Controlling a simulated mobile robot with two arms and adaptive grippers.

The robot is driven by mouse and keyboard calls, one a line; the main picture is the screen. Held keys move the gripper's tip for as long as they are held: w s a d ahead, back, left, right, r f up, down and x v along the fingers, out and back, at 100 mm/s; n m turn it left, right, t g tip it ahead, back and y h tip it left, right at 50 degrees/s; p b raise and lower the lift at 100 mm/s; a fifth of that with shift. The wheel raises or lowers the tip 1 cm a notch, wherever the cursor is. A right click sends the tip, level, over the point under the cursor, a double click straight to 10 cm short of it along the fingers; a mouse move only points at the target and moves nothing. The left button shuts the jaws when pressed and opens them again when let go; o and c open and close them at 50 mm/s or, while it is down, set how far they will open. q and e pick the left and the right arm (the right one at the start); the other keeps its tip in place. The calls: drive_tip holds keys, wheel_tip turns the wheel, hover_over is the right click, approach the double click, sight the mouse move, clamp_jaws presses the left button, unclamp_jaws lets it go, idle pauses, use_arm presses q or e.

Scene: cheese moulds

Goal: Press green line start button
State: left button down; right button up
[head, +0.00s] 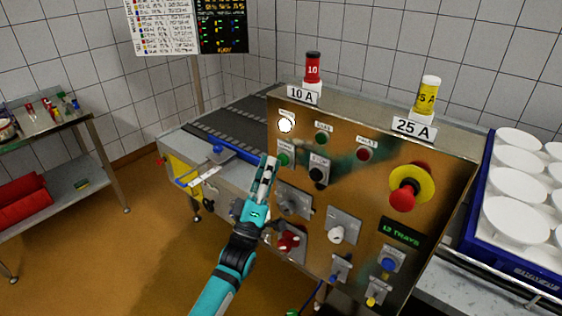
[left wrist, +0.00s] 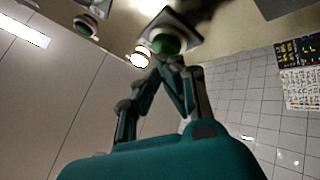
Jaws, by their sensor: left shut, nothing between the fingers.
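The green start button (head: 284,158) is at the left of the metal control panel (head: 360,215), partly covered by my left gripper's tip in the head view. In the left wrist view the green button (left wrist: 167,43) sits on a square dark plate, just beyond the fingertips. My left gripper (head: 269,165) is shut and empty, its fingertips pointing up at the panel beside the button. In the left wrist view its fingertips (left wrist: 171,62) come together close under the button. I cannot tell whether they touch it. My right gripper is not in view.
A lit white lamp (head: 286,124), a green lamp (head: 321,138) and a red lamp (head: 363,154) sit above. A black selector (head: 317,175) is close right of the button. A red emergency stop (head: 402,200) is farther right. A conveyor (head: 225,127) runs behind.

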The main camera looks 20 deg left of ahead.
use_arm(q)
drive_tip(key=shift+w+d, duration=0.15)
drive_tip(key=shift+w, duration=0.2)
idle(0.3)
drive_tip(key=shift+s, duration=0.1)
drive_tip(key=shift+s+a, duration=0.3)
drive_tip(key=shift+s, duration=0.5)
drive_tip(key=s, duration=0.1)
drive_tip(key=s+a+p, duration=0.1)
drive_tip(key=s, duration=0.1)
drive_tip(key=s+p, duration=0.1)
drive_tip(key=shift+s+a, duration=0.35)
idle(0.7)
